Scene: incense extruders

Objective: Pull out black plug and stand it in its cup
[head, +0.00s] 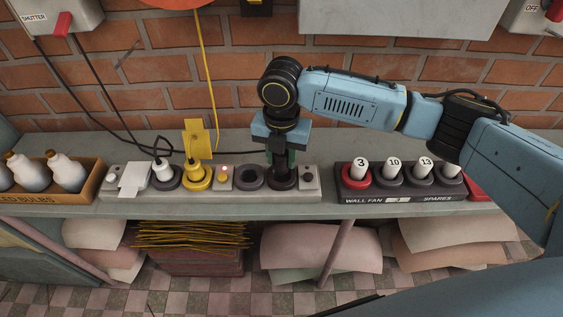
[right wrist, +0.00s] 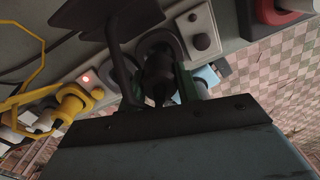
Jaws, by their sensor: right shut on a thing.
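My right gripper (head: 281,160) points straight down over the right end of the grey power strip (head: 310,183). It is shut on the black plug (right wrist: 158,72), which stands upright between the fingers in a dark round socket (head: 283,184). The fingers hide most of the plug in the head view. In the right wrist view, the plug is still at the socket; I cannot tell whether it has lifted at all. I cannot pick out the plug's cup with certainty. My left gripper is not in view.
Left of the plug are an empty dark socket (head: 249,177), a lit red switch (head: 224,170), a yellow plug (head: 197,176) and a white plug (head: 163,171). A dark tray (head: 378,198) of numbered white-topped pieces stands right. A bulb crate (head: 90,185) is left; brick wall behind.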

